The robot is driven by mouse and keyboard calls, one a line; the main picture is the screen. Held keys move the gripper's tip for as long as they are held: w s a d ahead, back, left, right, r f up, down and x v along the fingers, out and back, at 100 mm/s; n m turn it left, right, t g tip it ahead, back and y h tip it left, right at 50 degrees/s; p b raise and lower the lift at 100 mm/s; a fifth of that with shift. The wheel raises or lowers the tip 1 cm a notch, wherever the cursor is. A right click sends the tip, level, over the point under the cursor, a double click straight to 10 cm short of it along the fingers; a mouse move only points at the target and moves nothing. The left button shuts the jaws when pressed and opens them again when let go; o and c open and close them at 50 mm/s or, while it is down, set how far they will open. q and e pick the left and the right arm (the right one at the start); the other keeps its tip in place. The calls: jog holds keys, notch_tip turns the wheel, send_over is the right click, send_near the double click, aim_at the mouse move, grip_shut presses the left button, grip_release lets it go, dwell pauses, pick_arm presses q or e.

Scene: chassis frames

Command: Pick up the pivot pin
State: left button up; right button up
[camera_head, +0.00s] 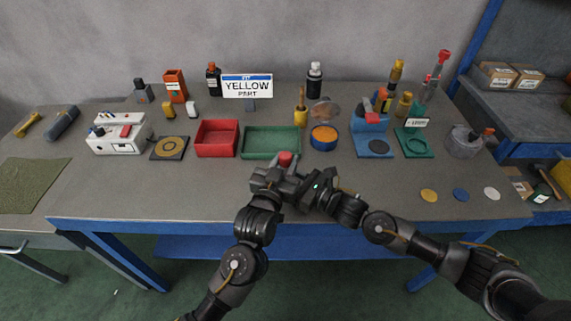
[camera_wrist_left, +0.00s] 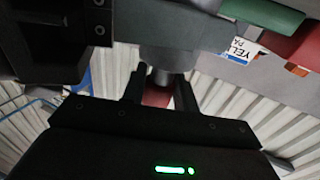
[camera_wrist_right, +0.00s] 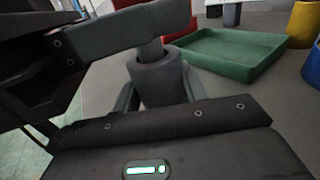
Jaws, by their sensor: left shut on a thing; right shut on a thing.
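A pin with a red top (camera_head: 285,158) stands above the table's front middle, between my two grippers. My left gripper (camera_head: 282,172) is shut on it near the top; in the left wrist view its red end (camera_wrist_left: 157,97) shows between the fingers. In the right wrist view the pin's grey shaft (camera_wrist_right: 151,48) enters a dark grey round collar (camera_wrist_right: 159,80). My right gripper (camera_head: 298,186) is shut on that collar, just below the left gripper. The grippers hide most of both parts in the head view. I cannot tell how deep the shaft sits.
A green tray (camera_head: 272,155) and a red tray (camera_head: 198,151) lie just behind the grippers. A sign reading "YELLOW PART" (camera_head: 247,91) stands at the back. A blue-rimmed bin (camera_head: 324,145) is to the right. Loose discs (camera_head: 460,195) lie front right.

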pick_arm(q)
notch_tip(320, 180, up, 6)
jog(key=shift+r, duration=0.1)
jog(key=v, duration=1.8)
pick_arm(e)
jog(key=o, duration=1.2)
jog(key=v, duration=1.2)
